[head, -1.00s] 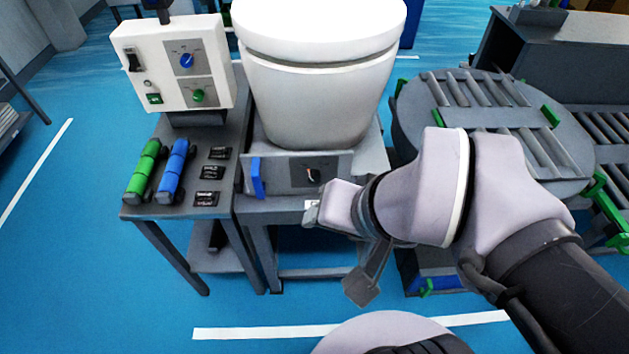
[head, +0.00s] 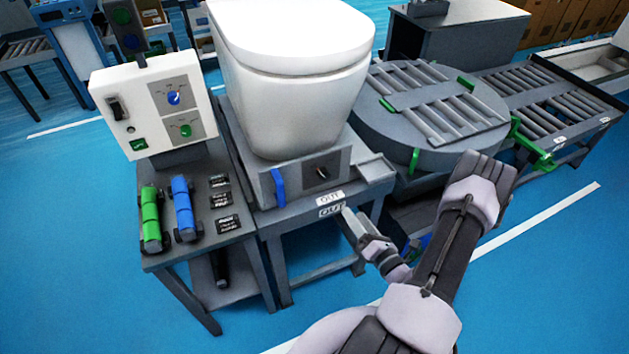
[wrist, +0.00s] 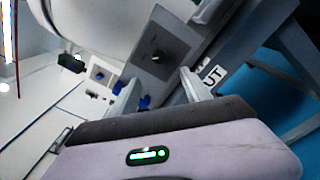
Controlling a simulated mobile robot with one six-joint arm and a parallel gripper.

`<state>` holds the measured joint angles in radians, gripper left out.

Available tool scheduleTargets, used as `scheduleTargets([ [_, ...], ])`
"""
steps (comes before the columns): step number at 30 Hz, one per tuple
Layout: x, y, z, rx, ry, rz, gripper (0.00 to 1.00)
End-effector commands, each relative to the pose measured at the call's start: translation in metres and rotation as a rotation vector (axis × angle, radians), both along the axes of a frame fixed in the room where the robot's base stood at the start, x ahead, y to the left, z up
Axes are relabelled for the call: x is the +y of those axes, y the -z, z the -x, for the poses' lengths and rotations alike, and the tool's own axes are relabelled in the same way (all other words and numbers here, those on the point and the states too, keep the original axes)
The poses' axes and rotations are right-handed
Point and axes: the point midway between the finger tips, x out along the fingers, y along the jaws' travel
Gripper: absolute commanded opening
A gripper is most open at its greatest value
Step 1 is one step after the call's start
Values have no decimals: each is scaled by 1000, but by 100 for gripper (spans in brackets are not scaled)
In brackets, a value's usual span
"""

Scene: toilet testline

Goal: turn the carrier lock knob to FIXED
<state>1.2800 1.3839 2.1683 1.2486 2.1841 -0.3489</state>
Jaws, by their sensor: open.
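The carrier lock knob (head: 322,172) is a small dark knob on a grey plate at the front of the carrier (head: 262,216), under a white toilet. It also shows in the wrist view (wrist: 156,57), on its plate above the gap between my fingers. My gripper (head: 350,222) is below and right of the knob in the head view, by the OUT labels, apart from the knob. In the wrist view my gripper (wrist: 160,93) has its two fingers spread with nothing between them. The lettering around the knob is too small to read.
A blue handle (head: 278,187) stands left of the knob. A control box (head: 155,108) with blue and green knobs stands on a side table (head: 185,259) holding green and blue cylinders. A round roller table (head: 430,115) is at the right. Blue floor is open in front.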

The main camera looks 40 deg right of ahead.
Motion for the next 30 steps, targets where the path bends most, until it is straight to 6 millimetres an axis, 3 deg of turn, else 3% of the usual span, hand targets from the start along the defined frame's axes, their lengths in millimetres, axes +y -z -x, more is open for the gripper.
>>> scheduleTargets([
  [9,-13,0,-94,-4,-14,7,56],
  [15,-21,-1,-141,-4,-13,5,56],
  [21,-25,-1,-159,-3,-11,3,56],
  [28,-26,-2,-160,-3,-10,1,56],
  [30,-26,-2,-160,-2,-11,1,44],
])
